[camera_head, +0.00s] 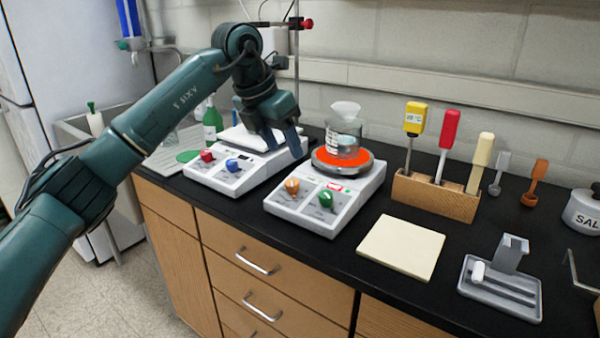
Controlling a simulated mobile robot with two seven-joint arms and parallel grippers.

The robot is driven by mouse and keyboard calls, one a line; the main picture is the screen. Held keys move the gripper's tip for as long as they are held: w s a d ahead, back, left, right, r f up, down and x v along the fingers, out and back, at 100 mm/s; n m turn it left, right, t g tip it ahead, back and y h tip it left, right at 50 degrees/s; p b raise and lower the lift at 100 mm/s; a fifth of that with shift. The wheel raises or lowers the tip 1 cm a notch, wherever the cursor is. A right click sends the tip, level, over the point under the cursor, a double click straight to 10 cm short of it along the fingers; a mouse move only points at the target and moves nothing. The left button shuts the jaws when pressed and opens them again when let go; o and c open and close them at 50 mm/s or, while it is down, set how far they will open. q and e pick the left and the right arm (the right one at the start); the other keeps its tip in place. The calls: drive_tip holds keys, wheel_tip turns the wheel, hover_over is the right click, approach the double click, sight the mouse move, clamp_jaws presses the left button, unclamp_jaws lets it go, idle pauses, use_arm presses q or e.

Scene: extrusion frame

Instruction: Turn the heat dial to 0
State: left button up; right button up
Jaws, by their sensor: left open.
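A white hot plate (350,203) stands on the black counter, with an orange glowing top (327,163) and a glass beaker (343,141) on it. Its front panel has an orange dial (292,186) and a green dial (327,199). I cannot read which one is the heat dial. A second white device (240,180) to the left has a red dial (208,156) and a blue dial (233,165). My left gripper (282,142) is open and empty, pointing down over the right side of this second device, left of the hot plate. My right gripper is not in view.
A wooden rack (436,196) holding yellow, red and cream-handled tools stands right of the hot plate. A cream pad (401,247) and a grey stand (500,285) lie in front. A green bottle (212,124) stands behind the left device. A salt jar (583,211) is far right.

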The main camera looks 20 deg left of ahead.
sight(292, 181)
use_arm(q)
drive_tip(key=shift+y, duration=0.5)
drive_tip(key=x, duration=0.3)
drive_tip(key=w+a+x, duration=0.1)
drive_tip(key=x, duration=0.3)
drive_tip(key=p+x, duration=0.1)
drive_tip(key=x, duration=0.3)
drive_tip(key=shift+w+a+f, duration=0.1)
drive_tip(key=shift+w+a, duration=0.15)
drive_tip(key=shift+a, duration=0.1)
drive_tip(key=shift+c, duration=0.2)
drive_tip(key=c, duration=0.9)
